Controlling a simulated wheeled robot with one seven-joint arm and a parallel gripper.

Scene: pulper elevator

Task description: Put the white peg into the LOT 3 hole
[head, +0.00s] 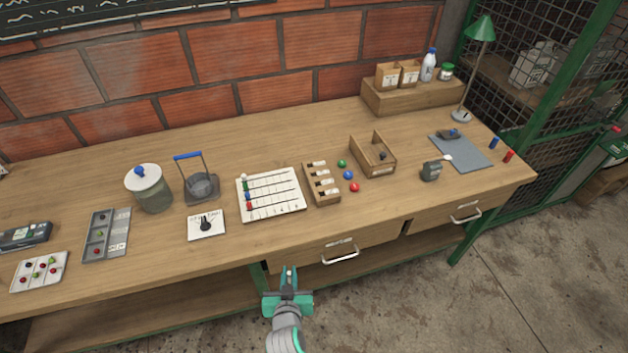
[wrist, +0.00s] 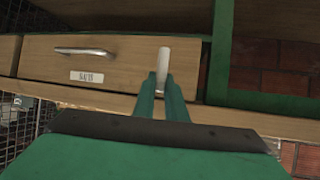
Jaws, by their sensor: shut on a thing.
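My gripper (head: 290,279) is in front of the bench's front edge, below the drawer's height in the picture. It is shut on the white peg (wrist: 163,62), which stands up between the two fingertips in the wrist view. In the head view only a small pale tip of the peg (head: 289,269) shows. A wooden block (head: 335,196) with several small white labels and dark spots stands on the bench, up and to the right of my gripper. The label writing is too small to read, so I cannot tell which hole is LOT 3.
The bench drawer (head: 325,246) with its metal handle is close to my gripper. A white board (head: 290,206) with coloured beads lies left of the block. Green, blue and red knobs (head: 348,174) and an open wooden box (head: 377,170) are to its right. The bench strip before the block is clear.

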